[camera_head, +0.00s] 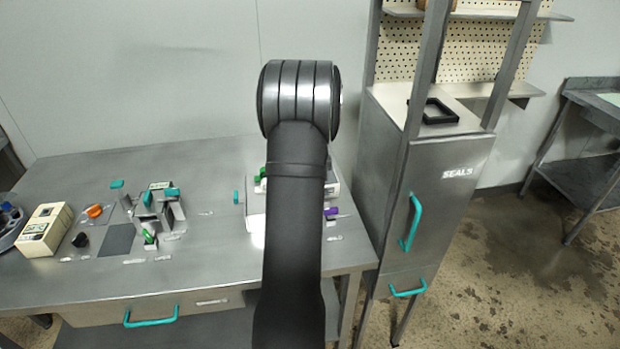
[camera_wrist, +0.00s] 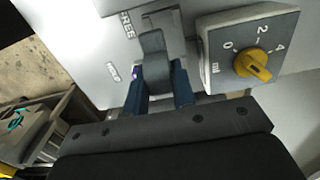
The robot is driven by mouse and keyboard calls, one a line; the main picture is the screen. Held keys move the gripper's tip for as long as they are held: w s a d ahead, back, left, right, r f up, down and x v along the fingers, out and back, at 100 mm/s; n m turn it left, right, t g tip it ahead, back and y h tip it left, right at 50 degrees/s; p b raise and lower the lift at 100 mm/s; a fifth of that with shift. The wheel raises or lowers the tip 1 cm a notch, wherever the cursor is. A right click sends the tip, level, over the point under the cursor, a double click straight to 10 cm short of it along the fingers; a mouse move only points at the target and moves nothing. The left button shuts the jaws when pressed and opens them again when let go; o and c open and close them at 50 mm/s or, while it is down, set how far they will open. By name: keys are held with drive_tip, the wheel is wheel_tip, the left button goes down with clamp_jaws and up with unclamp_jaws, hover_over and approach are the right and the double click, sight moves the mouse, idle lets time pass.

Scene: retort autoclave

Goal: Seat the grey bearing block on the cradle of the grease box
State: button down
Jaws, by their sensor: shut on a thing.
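My gripper (camera_wrist: 158,80) shows in the wrist view as two blue fingers, shut on a grey block-like piece (camera_wrist: 154,48) that looks like the grey bearing block. The piece lies against a grey plate with partly visible lettering; I cannot tell whether it is seated on a cradle. In the head view my own arm hides the gripper and the held piece. A pale box (camera_head: 256,222) shows partly behind my arm and may be the grease box. Its cradle cannot be made out.
A grey dial box (camera_wrist: 218,50) with a yellow knob stands close right of the fingers. On the table are a grey fixture (camera_head: 160,212) with teal parts, a cream box (camera_head: 45,229) and an orange knob (camera_head: 94,211). A seals cabinet (camera_head: 440,200) stands right.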

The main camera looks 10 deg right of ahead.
drive_tip(key=f, duration=0.1)
drive_tip(key=w+f, duration=0.1)
drive_tip(key=shift+w+d+f, duration=0.1)
drive_tip(key=shift+d+f, duration=0.2)
drive_tip(key=shift+d, duration=0.1)
drive_tip(key=shift+f, duration=0.95)
drive_tip(key=shift+f, duration=0.2)
drive_tip(key=shift+f, duration=0.35)
drive_tip(key=shift+f, duration=0.5)
idle(1.6)
drive_tip(key=shift+f, duration=0.25)
drive_tip(key=shift+f, duration=0.1)
idle(0.5)
